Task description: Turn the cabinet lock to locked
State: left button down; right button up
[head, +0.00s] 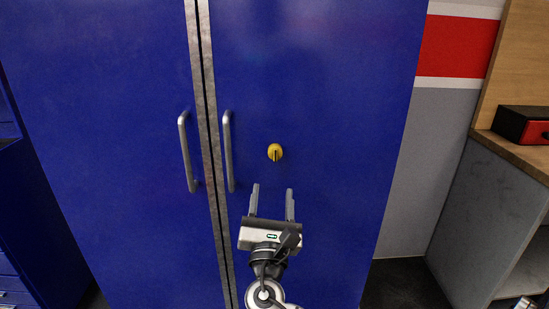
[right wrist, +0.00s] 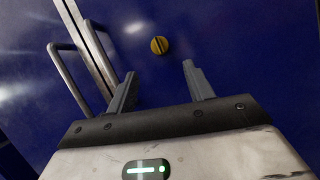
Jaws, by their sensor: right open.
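The lock is a round yellow knob (head: 275,152) with a dark bar across it, set on the right door of the blue cabinet (head: 330,90). In the head view the bar looks about upright. My right gripper (head: 272,188) is open and empty below the knob, with its two fingers pointing up toward it. In the right wrist view the knob (right wrist: 159,45) shows beyond the fingertips, roughly between them and apart from them. The right gripper's fingers (right wrist: 158,70) are spread wide there. My left gripper is not in view.
Two upright metal handles, the left (head: 187,152) and the right (head: 229,152), flank the door seam left of the knob. A wooden-topped counter (head: 520,157) with a red and black box (head: 522,125) stands at the right. The door face around the knob is clear.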

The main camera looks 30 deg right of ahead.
aim_at(274, 160)
jog(key=p+x, duration=0.1)
jog(key=x, duration=0.9)
jog(key=shift+p, duration=0.35)
jog(key=c, duration=1)
